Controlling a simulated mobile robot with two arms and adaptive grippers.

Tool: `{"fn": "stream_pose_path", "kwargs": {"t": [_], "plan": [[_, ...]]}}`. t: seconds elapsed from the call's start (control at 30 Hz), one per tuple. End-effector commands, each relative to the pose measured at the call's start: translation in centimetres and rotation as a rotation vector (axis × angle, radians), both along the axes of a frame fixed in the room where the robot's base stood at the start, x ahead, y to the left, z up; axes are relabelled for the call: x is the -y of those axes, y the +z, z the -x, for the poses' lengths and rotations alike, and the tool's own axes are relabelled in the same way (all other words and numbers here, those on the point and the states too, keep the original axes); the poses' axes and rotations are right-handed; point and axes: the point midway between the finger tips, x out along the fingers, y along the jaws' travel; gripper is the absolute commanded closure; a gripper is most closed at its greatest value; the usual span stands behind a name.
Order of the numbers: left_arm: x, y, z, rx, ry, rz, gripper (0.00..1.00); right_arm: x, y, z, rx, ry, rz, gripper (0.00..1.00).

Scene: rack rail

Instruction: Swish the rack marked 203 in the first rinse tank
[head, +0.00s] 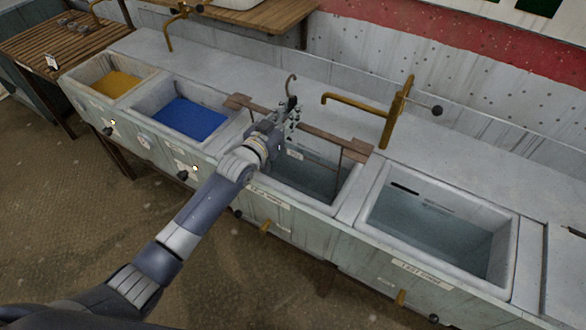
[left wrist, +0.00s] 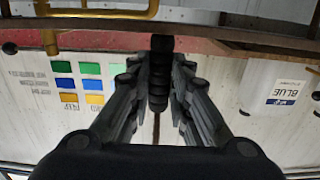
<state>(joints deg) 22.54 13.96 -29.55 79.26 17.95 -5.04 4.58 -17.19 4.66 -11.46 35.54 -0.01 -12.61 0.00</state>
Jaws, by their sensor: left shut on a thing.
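My left gripper (head: 288,122) is shut on the black ridged grip (left wrist: 158,75) of a rack, below a curved metal hook (head: 291,85). The rack's brown crossbar (head: 322,135) spans a grey tank, and a thin rod (head: 338,165) goes down from it towards the tank. My gripper and wrist hide the rack's middle. I cannot read a number on it or tell whether the bar rests on the rims. This tank (head: 310,180) holds dull, clear-looking liquid. Another grey tank (head: 430,235) stands to its right; the small front labels are hard to read. My right gripper is out of view.
A blue-filled basin (head: 185,117) and a yellow-filled basin (head: 116,83) stand to the left. Brass taps rise behind the tanks, one (head: 388,110) close to the right of the crossbar. A slatted wooden table (head: 60,45) is at the far left.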

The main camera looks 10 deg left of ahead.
Motion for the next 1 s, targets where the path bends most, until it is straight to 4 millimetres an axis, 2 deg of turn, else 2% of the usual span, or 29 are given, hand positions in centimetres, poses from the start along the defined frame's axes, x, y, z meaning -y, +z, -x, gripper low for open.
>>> {"fn": "stream_pose_path", "kwargs": {"t": [0.63, 1.0], "plan": [[1.3, 0.3, -2.6, 0.008, -0.001, 0.004, 1.0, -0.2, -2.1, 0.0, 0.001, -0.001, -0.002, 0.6], [1.4, 0.4, -2.9, 0.006, -0.001, 0.003, 1.0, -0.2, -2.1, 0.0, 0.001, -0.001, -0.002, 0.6]]}}
